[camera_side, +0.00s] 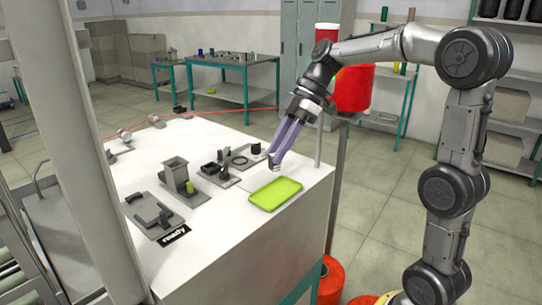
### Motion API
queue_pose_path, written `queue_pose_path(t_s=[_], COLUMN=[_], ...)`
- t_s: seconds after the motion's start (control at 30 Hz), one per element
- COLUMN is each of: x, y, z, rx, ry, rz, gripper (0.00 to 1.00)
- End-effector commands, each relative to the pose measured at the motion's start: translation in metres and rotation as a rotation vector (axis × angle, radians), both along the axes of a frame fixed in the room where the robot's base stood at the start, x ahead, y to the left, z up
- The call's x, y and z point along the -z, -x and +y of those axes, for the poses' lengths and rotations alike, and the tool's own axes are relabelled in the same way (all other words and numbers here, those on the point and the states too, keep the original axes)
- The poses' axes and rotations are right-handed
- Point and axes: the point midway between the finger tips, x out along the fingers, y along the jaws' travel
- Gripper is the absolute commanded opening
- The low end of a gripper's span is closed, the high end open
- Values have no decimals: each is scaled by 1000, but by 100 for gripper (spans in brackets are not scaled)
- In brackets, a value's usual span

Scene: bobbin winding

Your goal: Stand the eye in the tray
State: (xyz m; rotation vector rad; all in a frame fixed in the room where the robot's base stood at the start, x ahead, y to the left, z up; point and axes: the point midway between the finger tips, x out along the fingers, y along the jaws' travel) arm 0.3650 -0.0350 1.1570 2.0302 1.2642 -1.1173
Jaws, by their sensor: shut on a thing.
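The green tray (262,206) lies flat near the front right corner of the white worktop and looks empty. My gripper (274,158) points down just behind and above the tray, with its long purple fingers close together. The fingers are shut on a small pale metallic piece (276,168) at their tips. It appears to be the eye, but it is too small to make out its shape or tilt. It seems to be above the worktop, apart from the tray.
Left of the tray stand a dark box-like fixture (175,170), a bracketed block (216,168) and a flat dark plate fixture (150,212). A "ready" label (174,236) lies near the front. A red line (215,112) runs behind the worktop's fixtures. Red spools (353,90) stand behind my arm.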

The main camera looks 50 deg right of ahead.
Motion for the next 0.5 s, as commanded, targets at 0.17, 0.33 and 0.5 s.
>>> queue_pose_path(t_s=[0.17,0.33,0.5], x=[-4,3,19], y=[3,4,5], z=[-1,-1,-1], rx=[-63,-73,-71], ry=[0,-1,0], rz=[0,2,2], gripper=[0,0,0])
